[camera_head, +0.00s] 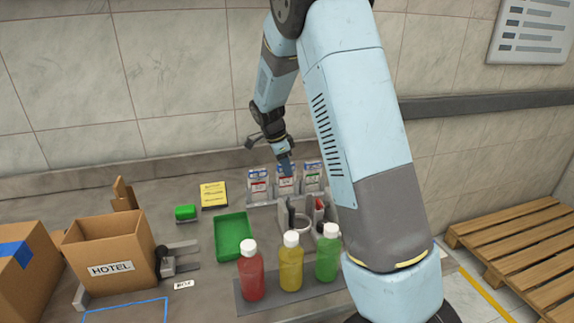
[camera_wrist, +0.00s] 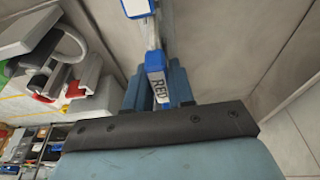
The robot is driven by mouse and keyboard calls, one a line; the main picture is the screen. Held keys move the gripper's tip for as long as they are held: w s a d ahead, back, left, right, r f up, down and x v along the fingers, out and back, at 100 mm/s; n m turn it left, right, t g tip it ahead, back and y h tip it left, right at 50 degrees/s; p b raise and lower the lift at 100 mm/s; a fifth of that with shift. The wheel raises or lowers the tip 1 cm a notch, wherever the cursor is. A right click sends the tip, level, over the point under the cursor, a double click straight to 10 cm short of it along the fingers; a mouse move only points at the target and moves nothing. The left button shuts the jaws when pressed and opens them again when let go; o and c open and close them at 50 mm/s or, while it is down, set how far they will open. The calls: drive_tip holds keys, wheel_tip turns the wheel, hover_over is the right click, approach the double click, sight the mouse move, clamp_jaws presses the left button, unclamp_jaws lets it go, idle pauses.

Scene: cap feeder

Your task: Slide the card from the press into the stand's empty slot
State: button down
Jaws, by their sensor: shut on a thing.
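My gripper (camera_head: 286,168) is over the middle of three upright white packs or cards at the back of the table. The left card (camera_head: 259,187) and the right card (camera_head: 313,180) stand on either side, in what looks like a low grey stand (camera_head: 262,204). The held card's lower end and any slot under it are too small to make out. I cannot tell which fixture is the press.
A grey holder with a white ring (camera_head: 298,222) stands just in front. Red (camera_head: 251,276), yellow (camera_head: 291,267) and green (camera_head: 327,258) bottles stand nearer. A green tray (camera_head: 233,238) and a HOTEL box (camera_head: 108,258) are left. The wall is close behind.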

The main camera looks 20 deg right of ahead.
idle(0.3)
drive_tip(key=c, duration=0.9)
unclamp_jaws()
drive_tip(key=c, duration=0.3)
drive_tip(key=shift+r, duration=0.1)
drive_tip(key=shift+c, duration=0.2)
wheel_tip(320, 180, up, 11)
idle(0.5)
idle(0.3)
